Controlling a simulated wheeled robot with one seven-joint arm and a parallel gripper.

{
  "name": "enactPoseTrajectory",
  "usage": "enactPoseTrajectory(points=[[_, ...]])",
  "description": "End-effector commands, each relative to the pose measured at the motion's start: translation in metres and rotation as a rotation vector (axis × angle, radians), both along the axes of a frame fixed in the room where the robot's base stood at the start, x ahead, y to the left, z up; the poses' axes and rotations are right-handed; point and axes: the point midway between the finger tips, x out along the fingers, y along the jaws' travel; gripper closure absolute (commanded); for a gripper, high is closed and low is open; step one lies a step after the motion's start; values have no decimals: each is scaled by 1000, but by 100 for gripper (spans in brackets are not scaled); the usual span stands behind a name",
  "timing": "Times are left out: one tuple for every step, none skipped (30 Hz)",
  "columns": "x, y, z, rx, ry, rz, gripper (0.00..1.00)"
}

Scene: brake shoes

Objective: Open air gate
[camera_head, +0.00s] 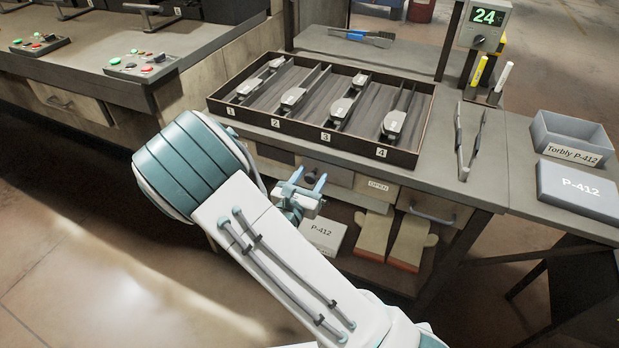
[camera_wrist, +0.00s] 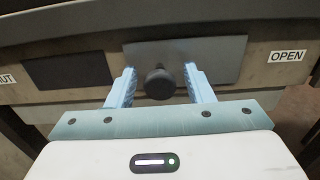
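The air gate is a grey sliding plate (camera_wrist: 215,58) with a round black knob (camera_wrist: 160,83), set in the panel under the bench. An OPEN label (camera_wrist: 287,56) is to its right and a partly cut-off label ending in "UT" (camera_wrist: 6,79) is at the left edge. A dark rectangular opening (camera_wrist: 68,69) shows left of the plate. My gripper (camera_wrist: 160,92) is open, with one blue finger on each side of the knob and gaps between. In the head view my gripper (camera_head: 303,184) is at the bench front, left of the OPEN label (camera_head: 378,186).
A compartment tray (camera_head: 418,158) with brake shoes sits on the bench above. Tongs (camera_head: 470,140), a display reading 24 (camera_head: 488,17) and grey P-412 boxes (camera_head: 578,188) are to the right. Gloves (camera_head: 408,243) and a P-412 box (camera_head: 322,236) lie on the lower shelf.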

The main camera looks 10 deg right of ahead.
Motion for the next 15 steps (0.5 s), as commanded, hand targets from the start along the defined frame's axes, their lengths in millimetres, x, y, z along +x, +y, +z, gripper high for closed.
enactPoseTrajectory(points=[[0, 0, 0, 0, 0, -1, 53], [0, 0, 0, 0, 0, -1, 53], [-1, 0, 0, 0, 0, -1, 53], [-2, 1, 0, 0, 0, 0, 53], [-3, 2, 0, 1, -1, 0, 53], [-6, 5, 0, 1, -1, 1, 53], [-9, 7, 0, 1, -1, 2, 53], [-12, 10, 1, 1, 0, 4, 53], [-18, 13, 1, 1, 2, 4, 53], [-24, 17, 1, 0, 2, 5, 53], [-29, 20, 1, 0, 1, 5, 53], [-37, 25, 1, 1, 2, 7, 53], [-43, 29, 1, 1, 2, 6, 53], [-49, 33, 1, 0, 1, 7, 53], [-57, 38, 1, 0, 2, 7, 53]])
